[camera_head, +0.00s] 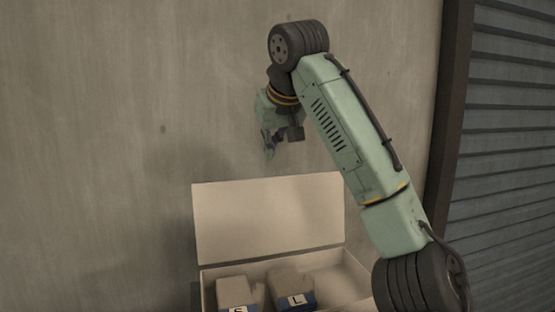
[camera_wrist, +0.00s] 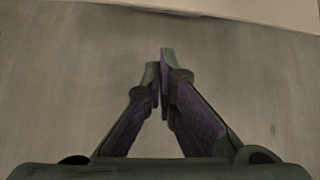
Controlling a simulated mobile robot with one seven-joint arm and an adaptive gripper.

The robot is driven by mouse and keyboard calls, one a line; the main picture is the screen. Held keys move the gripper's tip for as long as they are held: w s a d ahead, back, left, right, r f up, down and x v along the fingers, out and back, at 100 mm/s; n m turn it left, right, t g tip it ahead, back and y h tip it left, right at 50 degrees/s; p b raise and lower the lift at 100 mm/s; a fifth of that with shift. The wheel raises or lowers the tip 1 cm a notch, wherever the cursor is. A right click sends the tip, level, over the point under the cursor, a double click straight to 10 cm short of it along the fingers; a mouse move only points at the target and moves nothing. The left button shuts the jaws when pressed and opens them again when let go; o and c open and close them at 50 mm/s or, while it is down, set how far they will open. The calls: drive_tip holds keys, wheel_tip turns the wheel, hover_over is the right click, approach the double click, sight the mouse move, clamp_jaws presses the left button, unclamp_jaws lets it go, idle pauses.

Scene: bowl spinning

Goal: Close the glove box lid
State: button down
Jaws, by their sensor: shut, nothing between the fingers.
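The glove box (camera_head: 348,280) is a cream box at the bottom of the head view. Its lid (camera_head: 268,215) stands upright, open, along the back side. Inside lie grey gloves with blue labels, one marked S (camera_head: 236,293) and one marked L (camera_head: 291,288). My gripper (camera_head: 268,154) is above and behind the lid's top edge in the head view, pointing down, not touching it as far as I can tell. In the wrist view its fingers (camera_wrist: 162,60) are together with nothing between them. A pale edge, probably the lid, crosses the top of the wrist view (camera_wrist: 255,8).
A plain beige wall (camera_head: 110,130) stands behind the box. A dark post (camera_head: 448,110) and a grey slatted shutter (camera_head: 510,150) are at the right. My arm reaches over the box's right side. The space left of the lid looks clear.

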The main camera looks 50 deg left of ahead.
drive_tip(key=shift+w+a+m, duration=0.1)
drive_tip(key=shift+a+m, duration=0.6)
drive_tip(key=shift+a, duration=0.05)
wheel_tip(320, 180, down, 7)
drive_tip(key=a+p, duration=0.1)
drive_tip(key=p, duration=0.1)
drive_tip(key=shift+w+a+p, duration=0.25)
drive_tip(key=shift+w+p, duration=0.05)
drive_tip(key=shift+w, duration=0.05)
drive_tip(key=shift+w+f, duration=0.1)
